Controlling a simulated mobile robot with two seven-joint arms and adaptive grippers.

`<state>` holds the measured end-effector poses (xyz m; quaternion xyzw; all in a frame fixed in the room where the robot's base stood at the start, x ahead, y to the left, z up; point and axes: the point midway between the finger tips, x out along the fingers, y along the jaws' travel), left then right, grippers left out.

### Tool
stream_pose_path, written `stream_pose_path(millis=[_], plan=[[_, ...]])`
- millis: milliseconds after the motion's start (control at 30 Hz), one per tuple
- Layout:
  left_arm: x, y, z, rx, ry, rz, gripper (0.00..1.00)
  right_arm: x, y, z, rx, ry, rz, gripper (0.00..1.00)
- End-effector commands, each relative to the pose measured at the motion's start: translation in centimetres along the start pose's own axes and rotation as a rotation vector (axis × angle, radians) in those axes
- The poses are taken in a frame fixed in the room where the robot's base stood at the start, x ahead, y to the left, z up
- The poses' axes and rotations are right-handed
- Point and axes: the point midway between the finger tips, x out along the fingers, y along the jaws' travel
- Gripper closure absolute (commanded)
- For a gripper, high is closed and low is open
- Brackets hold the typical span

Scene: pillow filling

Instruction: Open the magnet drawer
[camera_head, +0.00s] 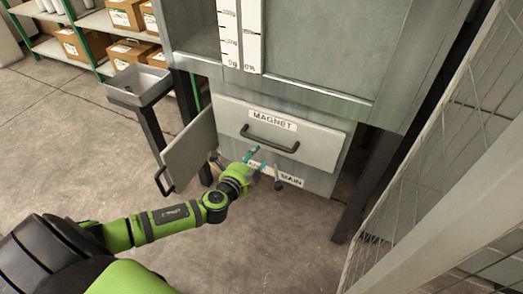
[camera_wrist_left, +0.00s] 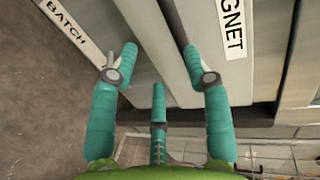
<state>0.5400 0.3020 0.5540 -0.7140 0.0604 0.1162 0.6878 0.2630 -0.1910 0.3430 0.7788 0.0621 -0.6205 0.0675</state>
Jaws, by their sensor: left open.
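The magnet drawer (camera_head: 315,148) is a grey front panel with a white "MAGNET" label (camera_head: 273,120) and a black bar handle (camera_head: 269,138). Its front stands slightly proud of the cabinet; I cannot tell whether it is fully closed. My left gripper (camera_head: 254,157), with teal fingers, is open and empty, just below the handle in the head view. In the left wrist view the open fingers (camera_wrist_left: 158,58) spread in front of grey panel edges, and the "MAGNET" label (camera_wrist_left: 232,24) is at the upper right. My right gripper is not in view.
A grey panel with a black handle (camera_head: 188,150) stands swung open at the left. A small metal tray (camera_head: 140,86) and a mesh fence (camera_head: 440,150) flank the cabinet.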

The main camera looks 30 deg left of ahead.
Motion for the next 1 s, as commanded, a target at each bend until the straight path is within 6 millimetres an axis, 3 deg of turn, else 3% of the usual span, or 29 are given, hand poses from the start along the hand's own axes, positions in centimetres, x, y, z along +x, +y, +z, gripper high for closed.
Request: stream_pose_path(millis=[167, 600, 967, 1000], plan=[[0.7, -1.2, -0.8, 0.03, 0.022, -0.047, 0.51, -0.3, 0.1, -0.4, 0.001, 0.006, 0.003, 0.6], [6.5, -1.5, -0.8, 0.029, 0.019, -0.046, 0.51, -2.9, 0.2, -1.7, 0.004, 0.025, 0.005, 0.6], [7.0, -1.6, -0.8, 0.028, 0.02, -0.044, 0.51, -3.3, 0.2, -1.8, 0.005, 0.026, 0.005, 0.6], [7.0, -1.5, -0.8, 0.028, 0.02, -0.044, 0.67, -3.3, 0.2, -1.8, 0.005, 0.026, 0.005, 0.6]])
